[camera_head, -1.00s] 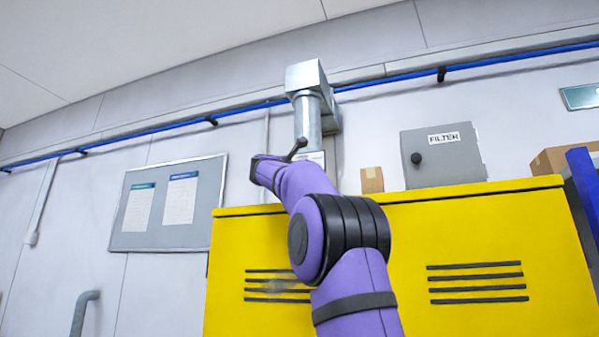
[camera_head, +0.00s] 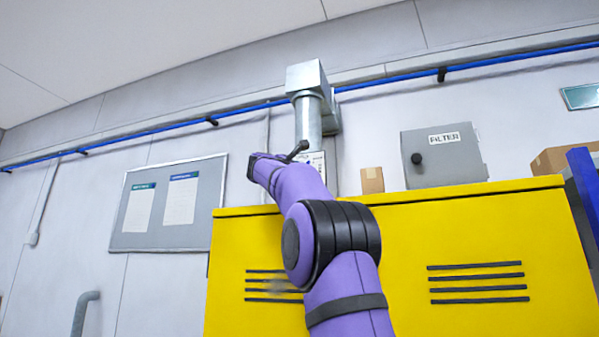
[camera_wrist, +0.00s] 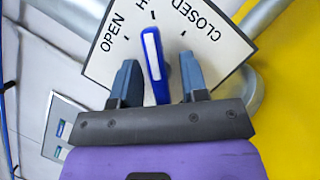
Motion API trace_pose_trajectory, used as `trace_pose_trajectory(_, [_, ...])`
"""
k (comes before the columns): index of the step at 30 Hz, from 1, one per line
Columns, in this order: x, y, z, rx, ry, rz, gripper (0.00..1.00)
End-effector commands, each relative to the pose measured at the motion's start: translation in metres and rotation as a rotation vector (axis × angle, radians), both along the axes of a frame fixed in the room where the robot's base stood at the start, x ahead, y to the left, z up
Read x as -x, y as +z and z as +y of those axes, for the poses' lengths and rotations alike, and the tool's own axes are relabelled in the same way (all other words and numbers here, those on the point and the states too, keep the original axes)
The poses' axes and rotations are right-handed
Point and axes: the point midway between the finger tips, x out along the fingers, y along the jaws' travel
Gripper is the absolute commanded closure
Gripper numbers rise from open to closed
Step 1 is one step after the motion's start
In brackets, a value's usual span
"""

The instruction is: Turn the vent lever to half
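The vent lever (camera_wrist: 155,65) is a blue bar with a white stripe, in the middle of the wrist view. It lies over a white dial plate (camera_wrist: 222,50) lettered OPEN, a partly hidden word starting with H, and CLOSED. The lever's tip lies close to the mark under the H. My gripper (camera_wrist: 160,75) is open, with its two blue-grey fingers on either side of the lever. The left finger is very near the lever; I cannot tell if it touches. A wider gap shows on the right. In the head view my arm hides the lever and gripper.
A grey duct (camera_head: 308,115) rises behind my arm. A yellow cabinet (camera_head: 460,240) stands in front of the wall, with a grey FILTER box (camera_head: 455,165) and a small carton (camera_head: 372,180) above its top edge. A notice board (camera_head: 150,225) hangs at the left.

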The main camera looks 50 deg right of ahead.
Motion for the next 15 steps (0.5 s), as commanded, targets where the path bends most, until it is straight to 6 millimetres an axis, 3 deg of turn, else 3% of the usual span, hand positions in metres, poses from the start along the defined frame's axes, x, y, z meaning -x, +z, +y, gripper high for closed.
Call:
trace_pose_trajectory(10, [0.0,0.0,0.004,0.0,0.001,0.0,0.6])
trace_pose_trajectory(15, [0.002,-0.005,0.022,0.0,0.003,0.001,0.6])
